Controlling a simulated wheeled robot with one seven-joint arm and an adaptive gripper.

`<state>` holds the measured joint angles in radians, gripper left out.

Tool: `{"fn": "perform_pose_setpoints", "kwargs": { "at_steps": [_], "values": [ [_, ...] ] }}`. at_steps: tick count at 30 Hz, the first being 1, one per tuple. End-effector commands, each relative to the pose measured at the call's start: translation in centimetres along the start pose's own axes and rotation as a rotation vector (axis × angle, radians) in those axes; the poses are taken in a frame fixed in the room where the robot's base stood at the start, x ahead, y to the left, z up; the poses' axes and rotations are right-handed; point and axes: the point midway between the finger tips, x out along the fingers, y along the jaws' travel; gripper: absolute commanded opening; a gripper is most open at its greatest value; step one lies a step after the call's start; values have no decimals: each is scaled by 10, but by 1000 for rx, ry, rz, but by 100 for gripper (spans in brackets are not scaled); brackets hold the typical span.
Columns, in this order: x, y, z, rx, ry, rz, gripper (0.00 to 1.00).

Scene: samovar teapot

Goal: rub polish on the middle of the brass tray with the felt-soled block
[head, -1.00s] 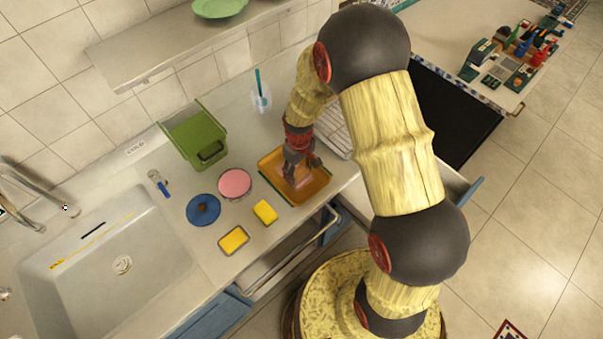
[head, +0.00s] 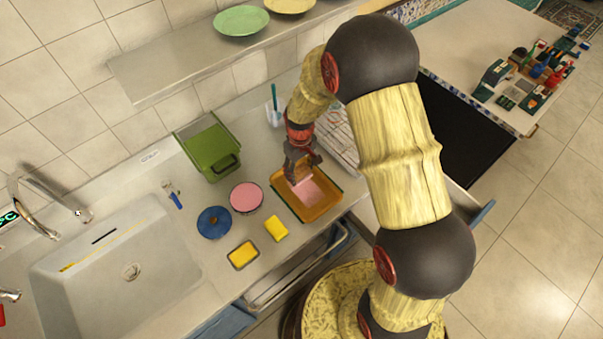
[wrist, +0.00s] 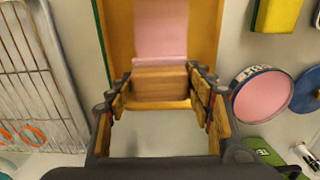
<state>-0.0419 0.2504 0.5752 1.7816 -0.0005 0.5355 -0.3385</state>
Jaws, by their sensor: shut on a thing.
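The brass tray (head: 327,204) lies on the counter, orange-gold with a raised rim. A pale pink patch of polish (head: 311,192) covers part of its middle and also shows in the wrist view (wrist: 160,30). My gripper (head: 299,175) is over the tray's back part, near the wall-side rim. In the wrist view my gripper (wrist: 160,88) is shut on the wooden block (wrist: 160,83), one finger at each end. The block sits at the near end of the pink strip. Its felt sole faces down and is hidden; I cannot tell whether it touches the tray.
A round tin of pink polish (head: 246,197) and its blue lid (head: 214,222) are left of the tray. Two yellow sponges (head: 276,229) (head: 243,254) lie in front of them. A green bin (head: 207,150) stands behind; a wire rack (head: 338,140) is close on the right.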

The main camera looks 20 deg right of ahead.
Motion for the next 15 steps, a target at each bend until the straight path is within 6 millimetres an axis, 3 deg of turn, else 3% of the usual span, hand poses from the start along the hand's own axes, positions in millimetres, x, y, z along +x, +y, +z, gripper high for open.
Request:
{"fn": "perform_pose_setpoints", "kwargs": {
  "at_steps": [9, 15],
  "values": [
    [-32, 0, -6, 1, 2, 1, 29],
    [-41, 0, -8, 2, 0, 0, 29]
  ]
}}
